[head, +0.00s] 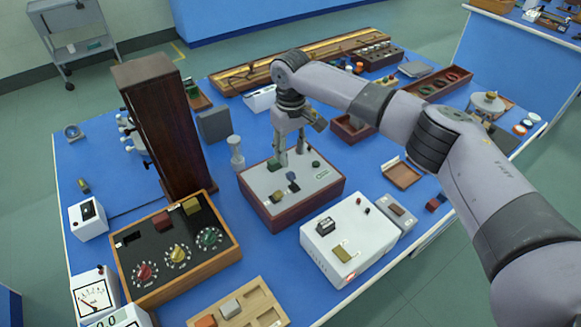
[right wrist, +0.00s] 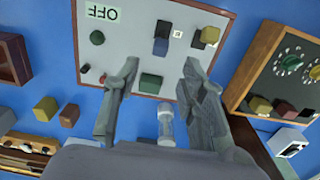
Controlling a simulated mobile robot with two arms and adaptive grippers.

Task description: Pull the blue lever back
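The switch box (head: 262,183) has a grey top and wooden sides and stands on the blue bench mid-picture. The blue lever (head: 291,177) stands up from a dark base on its top; it also shows in the right wrist view (right wrist: 163,30). My right gripper (head: 290,158) is over the far part of the box top, apart from the lever. In the right wrist view its fingers (right wrist: 161,68) are spread with nothing gripped. A green block (right wrist: 150,83) shows between them, and the lever lies beyond the fingertips. My left gripper is not in view.
A white instrument (head: 350,225) stands in front on the right, a dial box (head: 228,250) on the left. A tall wooden cabinet (head: 165,125) stands behind left.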

